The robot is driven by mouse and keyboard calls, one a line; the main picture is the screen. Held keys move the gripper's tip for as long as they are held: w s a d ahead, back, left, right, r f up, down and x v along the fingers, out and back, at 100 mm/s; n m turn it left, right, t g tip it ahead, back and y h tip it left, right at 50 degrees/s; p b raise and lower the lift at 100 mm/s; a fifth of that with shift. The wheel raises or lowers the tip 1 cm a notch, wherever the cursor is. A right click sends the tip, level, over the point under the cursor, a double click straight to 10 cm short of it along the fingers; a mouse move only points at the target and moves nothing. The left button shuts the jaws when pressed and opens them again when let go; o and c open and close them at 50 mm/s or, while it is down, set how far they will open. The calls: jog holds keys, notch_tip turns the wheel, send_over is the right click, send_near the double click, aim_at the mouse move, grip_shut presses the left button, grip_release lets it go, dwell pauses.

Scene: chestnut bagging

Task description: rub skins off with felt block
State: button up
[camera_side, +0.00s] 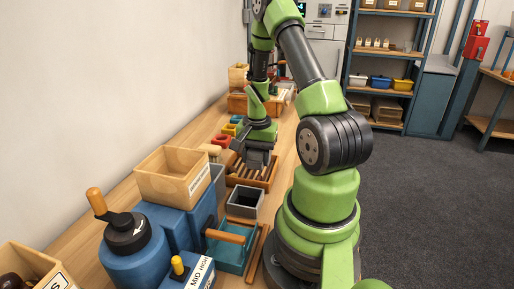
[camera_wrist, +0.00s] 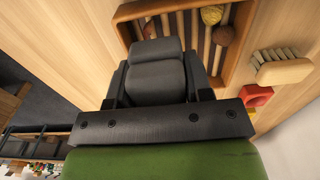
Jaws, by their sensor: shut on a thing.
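In the wrist view my gripper (camera_wrist: 158,88) is shut on a dark grey block, which I take for the felt block (camera_wrist: 155,52). The slatted wooden tray (camera_wrist: 246,28) lies beyond and below it, with a yellowish chestnut (camera_wrist: 211,15) and a brown chestnut (camera_wrist: 224,36) on the slats. The block hides part of the tray, and I cannot tell whether it touches the slats. In the side view my gripper (camera_side: 256,158) is low over the far part of the slatted tray (camera_side: 268,184); the chestnuts do not show there.
A pale-bristled brush (camera_wrist: 283,70) and a red cup (camera_wrist: 258,96) lie beside the tray. In the side view a dark open bin (camera_side: 244,203), a teal box (camera_side: 230,256) and a blue machine with a wooden hopper (camera_side: 172,183) stand on the near side. The wall borders the bench at left.

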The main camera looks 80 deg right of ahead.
aim_at(251, 174)
jog(key=shift+f, duration=1.7)
jog(key=shift+w+f, duration=0.1)
jog(key=shift+w, duration=0.75)
jog(key=shift+w+r, duration=0.25)
jog(key=shift+w, duration=0.7)
jog(key=shift+w+r, duration=0.25)
jog(key=shift+w, duration=0.65)
jog(key=d, duration=0.3)
jog(key=shift+s+d+r, duration=0.1)
jog(key=shift+s+r, duration=0.05)
jog(key=shift+r, duration=0.05)
jog(key=shift+s, duration=2.65)
jog(key=shift+w+d, duration=0.1)
jog(key=shift+d, duration=1.35)
jog(key=shift+w, duration=2.35)
jog(key=shift+w+a, duration=0.2)
jog(key=shift+w, duration=0.1)
jog(key=shift+s+a, duration=0.15)
jog(key=shift+a, duration=1.3)
jog(key=shift+s+d, duration=0.1)
jog(key=shift+s, duration=2.5)
jog(key=a, duration=0.2)
jog(key=shift+w+a, duration=0.1)
jog(key=shift+a, duration=0.25)
jog(key=shift+a+r, duration=0.2)
jog(key=shift+f, duration=0.15)
jog(key=shift+r, duration=3.25)
